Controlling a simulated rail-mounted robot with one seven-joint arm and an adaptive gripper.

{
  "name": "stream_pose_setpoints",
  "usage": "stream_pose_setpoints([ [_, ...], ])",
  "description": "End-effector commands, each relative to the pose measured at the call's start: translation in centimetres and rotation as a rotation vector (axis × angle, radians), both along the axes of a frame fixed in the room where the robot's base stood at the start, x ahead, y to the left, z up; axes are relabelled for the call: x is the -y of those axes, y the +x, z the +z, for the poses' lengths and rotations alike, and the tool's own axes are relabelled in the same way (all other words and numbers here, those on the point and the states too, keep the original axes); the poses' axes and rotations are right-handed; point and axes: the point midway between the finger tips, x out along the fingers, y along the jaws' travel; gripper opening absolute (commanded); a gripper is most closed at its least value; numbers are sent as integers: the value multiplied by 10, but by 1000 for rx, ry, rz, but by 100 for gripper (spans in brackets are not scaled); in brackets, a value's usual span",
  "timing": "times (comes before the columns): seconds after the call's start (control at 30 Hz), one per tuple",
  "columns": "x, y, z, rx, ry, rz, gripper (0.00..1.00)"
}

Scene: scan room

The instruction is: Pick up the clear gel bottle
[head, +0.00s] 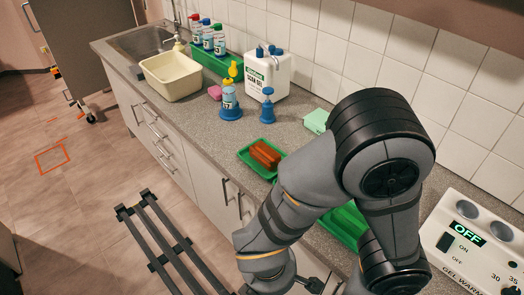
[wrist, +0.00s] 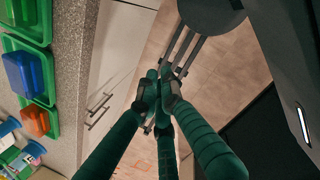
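A clear-looking bottle with a pale label and yellow pump top (head: 229,96) stands upright in a blue round holder on the counter. Beside it is a white canister (head: 279,72) with a green label that seems to include the word gel. I cannot tell for certain which is meant. My gripper (wrist: 160,85) hangs past the counter's front, over the floor, well away from both. Its green fingers converge in the wrist view, with nothing seen between them; whether the tips touch is unclear. In the head view it is mostly cut off at the bottom.
A second blue holder with a blue top (head: 267,107), a green tray with a brown-orange block (head: 265,154), a cream basin (head: 171,75), a green rack of several bottles (head: 208,40) and a gel warmer (head: 475,245) stand on the counter (head: 200,118). My arm hides part of it.

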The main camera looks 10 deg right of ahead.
Motion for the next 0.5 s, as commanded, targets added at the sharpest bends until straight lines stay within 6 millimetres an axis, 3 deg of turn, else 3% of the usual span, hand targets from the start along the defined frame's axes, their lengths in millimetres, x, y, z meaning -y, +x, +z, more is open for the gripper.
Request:
stream_pose_setpoints([
  [0.5, 0, 0, 0, 0, 0, 0, 37],
])
